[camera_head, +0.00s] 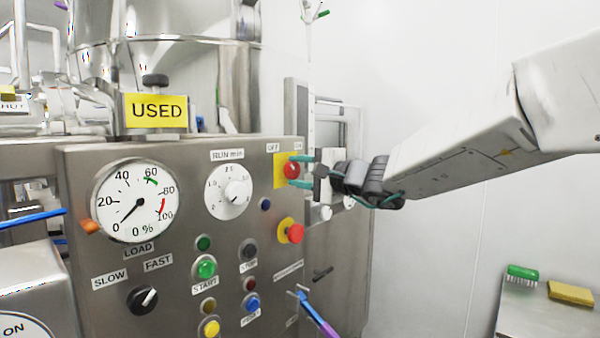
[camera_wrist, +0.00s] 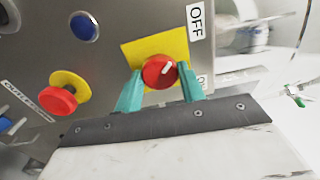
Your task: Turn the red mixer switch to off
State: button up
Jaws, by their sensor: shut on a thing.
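The red mixer switch (camera_head: 291,169) is a round red knob on a yellow plate (camera_head: 279,171) at the upper right of the steel control panel. In the wrist view the red knob (camera_wrist: 159,71) has a white pointer mark tilted to the upper right, toward the OFF label (camera_wrist: 196,20). A second label beyond my right finger is partly hidden. My gripper (camera_head: 301,170) has two teal fingers, one on each side of the knob. In the wrist view my gripper (camera_wrist: 160,89) is shut on the knob.
A red mushroom button (camera_wrist: 62,101) on yellow sits near the knob; it also shows in the head view (camera_head: 295,233). The panel holds a gauge (camera_head: 135,200), a RUN dial (camera_head: 229,191) and several coloured buttons. A purple-and-blue handled tool (camera_head: 316,315) juts out below. A side table holds a green brush (camera_head: 522,273).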

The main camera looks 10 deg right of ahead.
jog(key=shift+f+n, duration=0.1)
jog(key=shift+n, duration=0.2)
jog(key=o, duration=1)
jog(key=shift+c, duration=0.2)
jog(key=v, duration=0.8)
